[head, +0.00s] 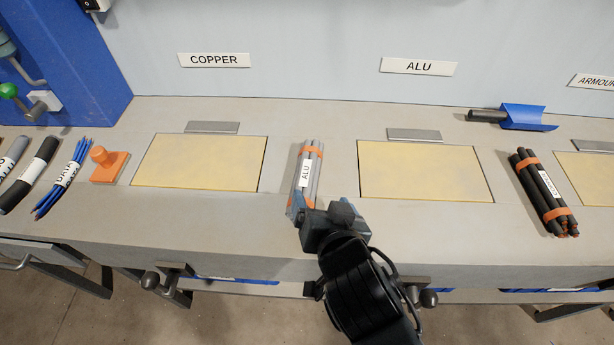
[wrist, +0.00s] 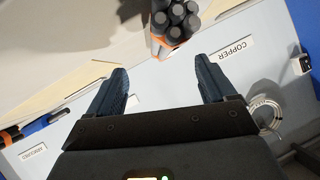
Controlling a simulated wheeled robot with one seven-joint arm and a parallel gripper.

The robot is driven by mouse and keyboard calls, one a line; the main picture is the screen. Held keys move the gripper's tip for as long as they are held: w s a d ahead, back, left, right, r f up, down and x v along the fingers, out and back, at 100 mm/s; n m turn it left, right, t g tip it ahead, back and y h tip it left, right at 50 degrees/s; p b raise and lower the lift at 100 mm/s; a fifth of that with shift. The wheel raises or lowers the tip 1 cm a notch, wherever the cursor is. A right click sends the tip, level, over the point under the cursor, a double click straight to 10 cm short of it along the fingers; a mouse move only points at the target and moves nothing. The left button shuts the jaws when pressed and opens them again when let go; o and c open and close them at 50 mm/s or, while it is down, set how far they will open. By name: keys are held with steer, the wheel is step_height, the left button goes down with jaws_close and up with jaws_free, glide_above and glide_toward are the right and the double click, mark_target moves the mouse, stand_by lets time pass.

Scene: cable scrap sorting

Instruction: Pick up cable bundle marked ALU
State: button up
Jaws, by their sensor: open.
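The cable bundle marked ALU (head: 306,170) lies on the bench between two yellow panels. It is a bundle of grey rods with orange bands and a white label, its length running from back to front. My gripper (head: 318,198) is at its front end and hides part of that end. In the wrist view the round rod ends of the bundle (wrist: 176,22) show just beyond the fingertips. My gripper (wrist: 164,66) is open there, with nothing between its fingers. I cannot tell the exact height of the fingers over the bench.
Yellow panels lie left (head: 198,162) and right (head: 425,171) of the bundle. A dark banded bundle (head: 543,192) lies farther right, with a blue scoop (head: 527,117) behind. An orange knobbed block (head: 109,167) and blue DATA cables (head: 62,180) lie left.

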mark_target(309, 181)
steer(key=shift+w+a, duration=0.5)
steer(key=shift+w, duration=0.1)
steer(key=shift+p+x, duration=0.7)
steer(key=shift+x, duration=2.8)
steer(key=shift+w+r, duration=0.1)
steer(key=shift+r, duration=0.05)
steer(key=c, duration=1.5)
